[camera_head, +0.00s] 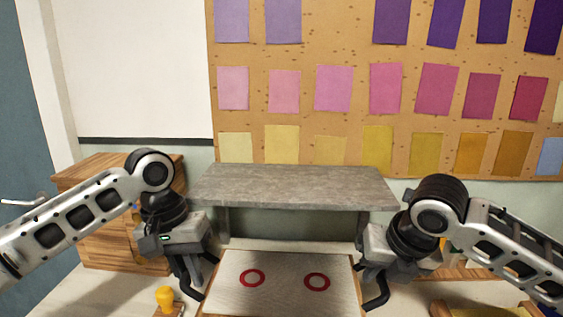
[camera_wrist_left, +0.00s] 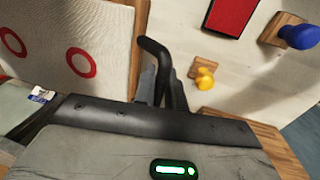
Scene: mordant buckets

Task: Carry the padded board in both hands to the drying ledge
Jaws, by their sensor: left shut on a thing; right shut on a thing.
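The padded board (camera_head: 285,285) is pale grey with two red rings and a brown edge. It lies between my two grippers at the bottom middle of the head view, and its near part is cut off. My left gripper (camera_head: 205,278) is shut on its left edge. In the left wrist view the board (camera_wrist_left: 105,25) is beside the dark fingers (camera_wrist_left: 160,85). My right gripper (camera_head: 367,280) is shut at its right edge; the exact contact is partly hidden. The drying ledge (camera_head: 295,187), a grey stone-like shelf, is beyond the board and looks empty.
A wooden cabinet (camera_head: 105,240) stands behind my left arm. A yellow knobbed thing (camera_head: 165,298) is left of the board. The left wrist view shows a red panel (camera_wrist_left: 231,15) and a blue knob (camera_wrist_left: 300,37). A cork board (camera_head: 345,55) with colour swatches hangs above the ledge.

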